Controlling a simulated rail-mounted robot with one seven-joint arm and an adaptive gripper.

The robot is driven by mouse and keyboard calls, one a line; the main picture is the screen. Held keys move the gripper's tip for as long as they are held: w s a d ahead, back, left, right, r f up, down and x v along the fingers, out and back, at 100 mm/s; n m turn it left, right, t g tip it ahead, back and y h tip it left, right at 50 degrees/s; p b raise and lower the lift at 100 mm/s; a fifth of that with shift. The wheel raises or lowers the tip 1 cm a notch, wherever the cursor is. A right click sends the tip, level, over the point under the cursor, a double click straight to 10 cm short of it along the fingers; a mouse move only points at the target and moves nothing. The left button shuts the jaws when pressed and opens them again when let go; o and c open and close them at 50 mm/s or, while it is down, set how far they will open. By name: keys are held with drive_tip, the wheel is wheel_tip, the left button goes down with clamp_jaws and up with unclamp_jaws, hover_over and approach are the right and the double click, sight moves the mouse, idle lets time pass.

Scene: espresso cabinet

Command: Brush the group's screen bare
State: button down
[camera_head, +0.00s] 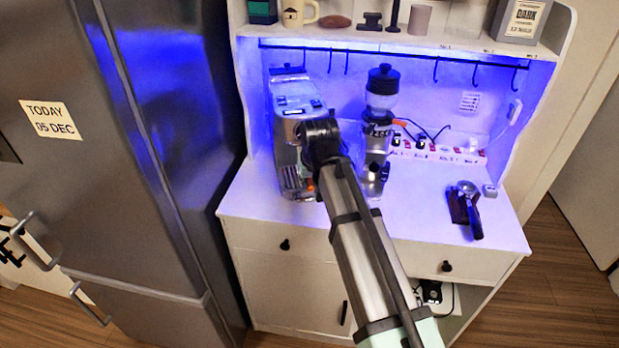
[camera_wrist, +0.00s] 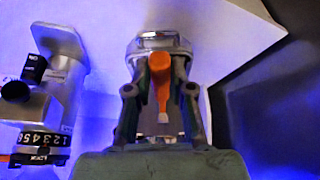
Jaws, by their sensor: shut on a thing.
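The espresso machine (camera_head: 293,97) stands at the back left of the counter, a silver body partly covered by my arm. Its group and screen are hidden in both views. In the wrist view, my gripper (camera_wrist: 160,95) is shut on a brush (camera_wrist: 160,72) with an orange handle and a small pale tip. A silver part with a clear-looking rim (camera_wrist: 160,40) lies beyond the brush, probably the machine's tray. In the head view, my wrist is at the machine's front right side and hides most of the gripper. Contact between brush and screen cannot be seen.
The grinder (camera_head: 380,120) stands close to the right of the machine and also shows in the wrist view (camera_wrist: 45,95). A portafilter (camera_head: 467,200) rests on a dark stand at the counter's right. The fridge (camera_head: 150,130) bounds the left. The counter's front middle is clear.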

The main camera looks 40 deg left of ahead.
drive_tip(key=s+d+p, duration=0.2)
drive_tip(key=s+d, duration=0.5)
drive_tip(key=d, duration=0.2)
drive_tip(key=shift+s+p, duration=0.3)
drive_tip(key=shift+s, duration=0.1)
idle(0.4)
